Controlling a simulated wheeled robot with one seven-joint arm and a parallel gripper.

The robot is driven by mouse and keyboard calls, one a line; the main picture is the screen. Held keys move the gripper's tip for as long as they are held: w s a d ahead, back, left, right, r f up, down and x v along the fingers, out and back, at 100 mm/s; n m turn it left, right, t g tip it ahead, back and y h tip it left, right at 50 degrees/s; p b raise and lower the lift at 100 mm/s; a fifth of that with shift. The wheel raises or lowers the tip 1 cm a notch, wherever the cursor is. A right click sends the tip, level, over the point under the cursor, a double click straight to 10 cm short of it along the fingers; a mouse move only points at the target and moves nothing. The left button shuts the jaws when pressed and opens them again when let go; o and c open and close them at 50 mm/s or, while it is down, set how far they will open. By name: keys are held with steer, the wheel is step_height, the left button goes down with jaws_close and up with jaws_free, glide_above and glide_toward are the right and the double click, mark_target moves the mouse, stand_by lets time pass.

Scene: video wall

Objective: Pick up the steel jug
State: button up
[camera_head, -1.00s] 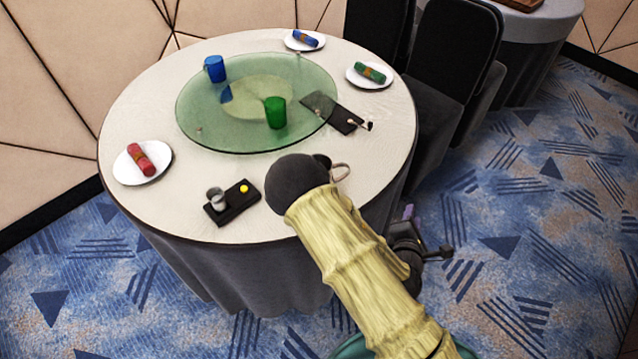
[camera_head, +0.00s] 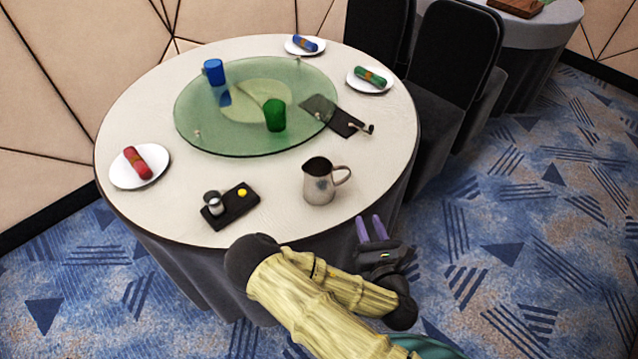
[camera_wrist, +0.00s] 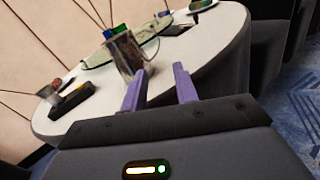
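The steel jug (camera_head: 318,183) stands upright near the front right edge of the round table, its handle to the right and its dark open top showing. In the wrist view the jug (camera_wrist: 128,58) stands beyond the left fingertip. My gripper (camera_head: 371,228) has two purple fingers, spread apart with nothing between them. It is off the table's front right edge, apart from the jug and to its lower right. In the wrist view the gripper (camera_wrist: 157,80) points toward the table, its left finger overlapping the bottom of the jug's outline.
A black tray (camera_head: 222,216) with a small metal cup and yellow ball lies left of the jug. A green glass turntable (camera_head: 200,136) carries a blue cup (camera_head: 214,71) and green cup (camera_head: 275,115). Plates with rolled napkins sit around the table rim (camera_head: 395,160). Dark chairs (camera_head: 452,60) stand behind right.

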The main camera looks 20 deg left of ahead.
steer(key=b, duration=0.9)
glide_toward(350, 174)
steer(key=x, duration=0.4)
steer(key=shift+w, duration=0.3)
steer(key=shift+w+a, duration=0.15)
steer(key=shift+w, duration=0.05)
steer(key=shift+f+x, duration=0.2)
steer(key=shift+x, duration=2.4)
steer(key=shift+a, duration=0.1)
jaws_close()
